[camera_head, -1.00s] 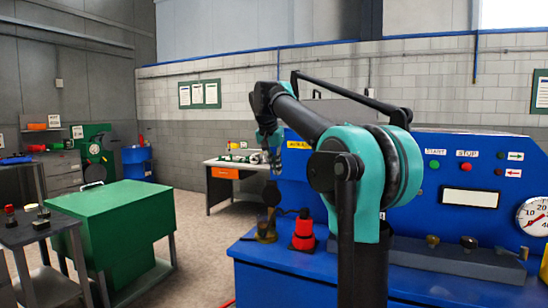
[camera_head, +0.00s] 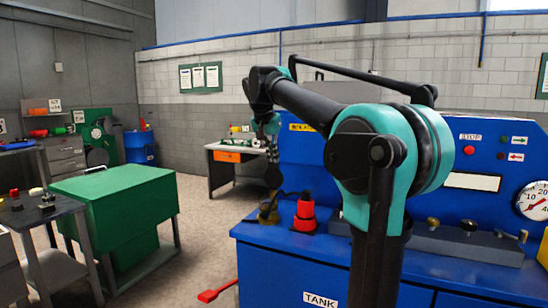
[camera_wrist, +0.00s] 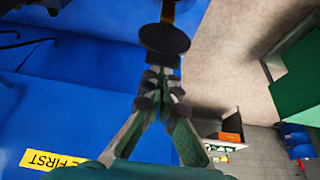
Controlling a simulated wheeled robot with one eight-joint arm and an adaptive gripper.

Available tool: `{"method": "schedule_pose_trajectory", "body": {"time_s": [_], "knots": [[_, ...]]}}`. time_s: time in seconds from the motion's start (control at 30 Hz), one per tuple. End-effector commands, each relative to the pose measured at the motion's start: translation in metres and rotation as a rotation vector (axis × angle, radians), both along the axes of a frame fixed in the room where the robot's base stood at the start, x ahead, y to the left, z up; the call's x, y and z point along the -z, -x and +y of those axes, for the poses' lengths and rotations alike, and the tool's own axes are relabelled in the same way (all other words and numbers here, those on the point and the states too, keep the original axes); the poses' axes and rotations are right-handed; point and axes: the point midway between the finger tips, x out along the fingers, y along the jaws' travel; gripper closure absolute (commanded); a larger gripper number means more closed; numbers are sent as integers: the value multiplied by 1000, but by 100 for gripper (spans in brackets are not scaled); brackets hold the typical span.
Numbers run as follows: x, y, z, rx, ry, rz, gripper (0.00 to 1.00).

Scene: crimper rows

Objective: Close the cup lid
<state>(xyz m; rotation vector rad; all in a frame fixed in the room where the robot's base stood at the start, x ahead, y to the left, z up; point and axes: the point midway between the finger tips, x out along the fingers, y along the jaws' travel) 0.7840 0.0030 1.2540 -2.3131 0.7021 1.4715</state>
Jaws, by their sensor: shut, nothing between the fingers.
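The amber-brown cup (camera_head: 268,214) stands on the left end of the blue bench, left of a red fitting. Its dark round lid (camera_head: 273,177) stands up above the cup, open. In the wrist view the lid (camera_wrist: 165,40) shows as a black disc just beyond my fingertips, and a bit of the amber cup (camera_wrist: 168,9) shows past it. My gripper (camera_head: 271,152) points down right above the lid. In the wrist view my gripper (camera_wrist: 161,76) is shut with its fingertips together and empty. I cannot tell whether the fingertips touch the lid.
The red fitting (camera_head: 305,214) stands close to the cup's right on the blue bench (camera_head: 290,250). The blue panel (camera_head: 305,160) rises behind. A green cabinet (camera_head: 115,200) stands to the left, with open floor between. A red object (camera_head: 216,290) lies on the floor.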

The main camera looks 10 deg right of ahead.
Motion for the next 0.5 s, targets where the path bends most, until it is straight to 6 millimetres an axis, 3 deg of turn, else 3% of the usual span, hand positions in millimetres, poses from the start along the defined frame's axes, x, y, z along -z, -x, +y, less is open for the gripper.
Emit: {"method": "schedule_pose_trajectory", "body": {"time_s": [0.5], "knots": [[1, 14, 10, -4, 69, -104, 100]]}}
